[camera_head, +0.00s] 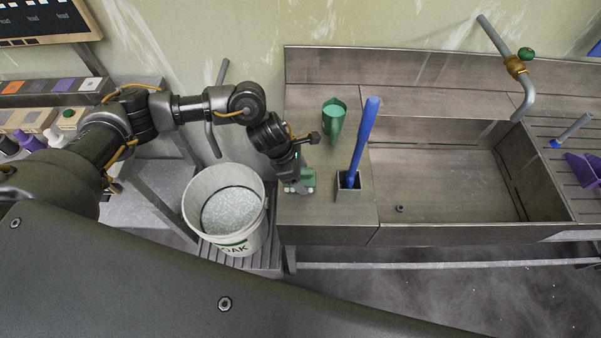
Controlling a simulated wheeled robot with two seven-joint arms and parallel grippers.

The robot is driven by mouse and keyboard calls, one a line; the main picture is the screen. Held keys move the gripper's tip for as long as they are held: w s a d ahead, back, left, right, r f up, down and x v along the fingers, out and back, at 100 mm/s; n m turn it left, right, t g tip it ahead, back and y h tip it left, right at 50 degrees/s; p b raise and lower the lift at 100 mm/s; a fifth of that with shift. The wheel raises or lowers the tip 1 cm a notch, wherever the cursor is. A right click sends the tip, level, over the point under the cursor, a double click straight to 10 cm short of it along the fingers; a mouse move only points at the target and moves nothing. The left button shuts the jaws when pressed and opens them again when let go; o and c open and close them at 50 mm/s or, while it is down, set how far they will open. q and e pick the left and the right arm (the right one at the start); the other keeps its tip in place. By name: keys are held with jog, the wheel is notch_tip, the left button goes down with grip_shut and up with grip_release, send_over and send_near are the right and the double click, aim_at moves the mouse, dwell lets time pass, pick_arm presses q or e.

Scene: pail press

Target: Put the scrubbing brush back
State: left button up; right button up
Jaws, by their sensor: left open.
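A small green block with a pale part, likely the scrubbing brush (308,179), sits on the left end of the metal counter (300,222). My left gripper (294,183) is open and points down right at it, covering part of it. I cannot tell whether the fingers touch it. A small square metal holder (348,193) stands just to the right, with a long blue handle (365,135) upright and slightly tilted in it. The lower end of the blue tool is hidden in the holder. My right gripper is not in view.
A green scoop (333,118) lies behind. A white pail (252,240) marked "OAK", with pale grey contents, stands on a slatted stand left of the counter. The sink (450,180) is empty. A tap (522,95) and purple item (581,170) are at right.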

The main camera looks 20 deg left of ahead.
pick_arm(q)
jog(key=shift+r, duration=0.15)
jog(key=b+v, duration=0.3)
jog(key=v, duration=0.9)
